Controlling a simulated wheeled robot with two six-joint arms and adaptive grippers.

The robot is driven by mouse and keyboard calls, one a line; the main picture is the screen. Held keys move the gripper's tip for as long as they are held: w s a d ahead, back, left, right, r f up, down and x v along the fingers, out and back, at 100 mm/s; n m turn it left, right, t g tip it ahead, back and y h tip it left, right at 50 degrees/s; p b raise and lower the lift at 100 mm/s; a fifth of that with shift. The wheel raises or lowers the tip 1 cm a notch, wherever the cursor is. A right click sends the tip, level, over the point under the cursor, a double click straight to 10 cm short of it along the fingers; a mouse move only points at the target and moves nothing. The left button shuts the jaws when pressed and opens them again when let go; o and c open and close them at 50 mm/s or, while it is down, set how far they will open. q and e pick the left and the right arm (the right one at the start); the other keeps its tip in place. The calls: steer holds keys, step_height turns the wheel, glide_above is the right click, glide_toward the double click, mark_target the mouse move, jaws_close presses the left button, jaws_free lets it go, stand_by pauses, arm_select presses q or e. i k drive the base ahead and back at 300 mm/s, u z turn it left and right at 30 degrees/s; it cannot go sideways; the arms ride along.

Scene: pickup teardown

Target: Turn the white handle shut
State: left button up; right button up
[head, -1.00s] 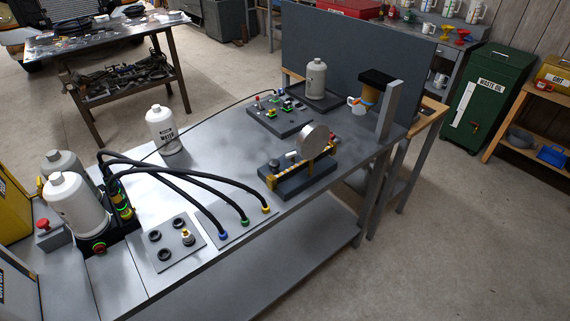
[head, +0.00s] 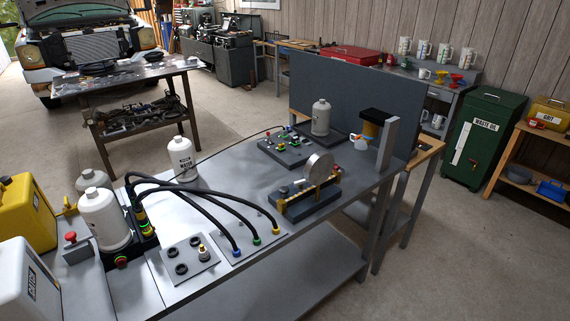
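I cannot tell for sure which part is the white handle. A small white part (head: 359,142) sits low in front of the amber cylinder with a black top (head: 373,124), at the far right end of the grey bench. A narrow white bar (head: 458,149) runs slightly tilted down the front of the green waste oil cabinet (head: 485,140). A small pale knob (head: 284,190) is on the dark fixture with the round metal disc (head: 320,167). Neither of my grippers shows in the head view.
The grey bench (head: 225,210) carries white bottles (head: 182,158), black hoses (head: 190,195) with coloured ends, and a button panel (head: 283,147). A grey upright panel (head: 345,95) stands behind it. Open concrete floor (head: 440,260) lies right of the bench.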

mark_target(300, 183)
steer(key=z, duration=0.2)
steer(key=i, duration=0.65)
steer(key=z, duration=0.5)
